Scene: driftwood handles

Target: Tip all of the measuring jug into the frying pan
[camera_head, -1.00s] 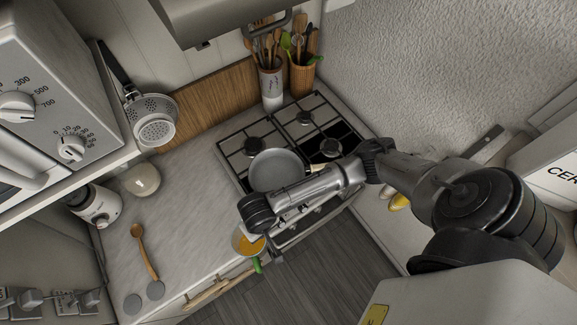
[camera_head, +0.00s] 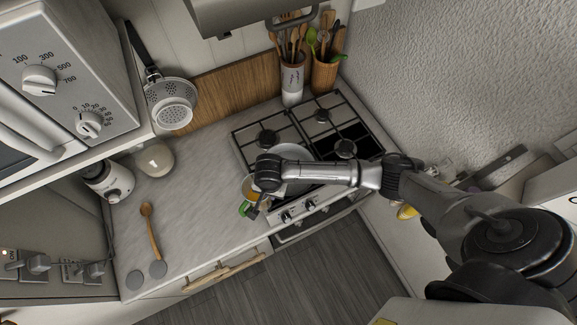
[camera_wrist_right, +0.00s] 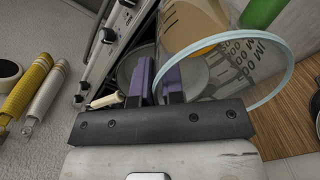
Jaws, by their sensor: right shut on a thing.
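The clear measuring jug (camera_head: 251,186) with orange contents and a green handle (camera_head: 244,209) is at the front left of the hob in the head view. In the right wrist view its round glass rim and printed wall (camera_wrist_right: 240,62) fill the upper right. My right gripper (camera_wrist_right: 157,82) is shut on the jug, its purple fingers at the near side of the rim. The frying pan (camera_head: 298,152) sits on the hob, partly hidden by my right arm; its cream handle (camera_wrist_right: 105,101) shows in the wrist view. The jug is just left of the pan. My left gripper is not in view.
A wooden spoon (camera_head: 151,232) lies on the pale counter (camera_head: 200,200). Two utensil pots (camera_head: 292,80) stand behind the hob. A blender base (camera_head: 108,182) and microwave are at left. The hob knobs (camera_head: 287,217) line the front edge.

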